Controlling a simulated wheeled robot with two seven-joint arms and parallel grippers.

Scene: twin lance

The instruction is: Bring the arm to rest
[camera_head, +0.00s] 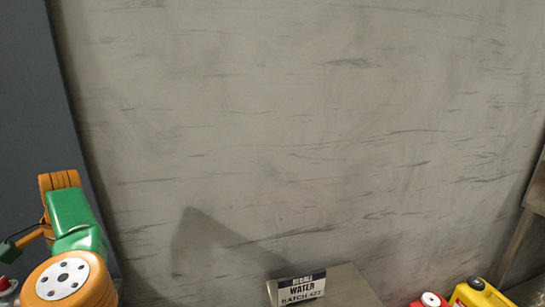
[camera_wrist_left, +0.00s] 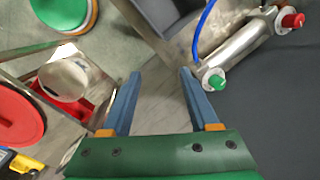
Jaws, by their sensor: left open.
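My left arm (camera_head: 75,240), orange and green, shows at the lower left of the head view; its gripper is outside that view. In the left wrist view my left gripper (camera_wrist_left: 160,74) has its two blue fingers spread wide apart. Nothing is held between them; only grey floor and a metal edge show beyond. My right arm and right gripper show in neither view.
A steel cylinder (camera_wrist_left: 240,48) with a green and a red end lies beyond the right finger, near a blue hose (camera_wrist_left: 203,28). A red disc (camera_wrist_left: 16,115) is at left.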

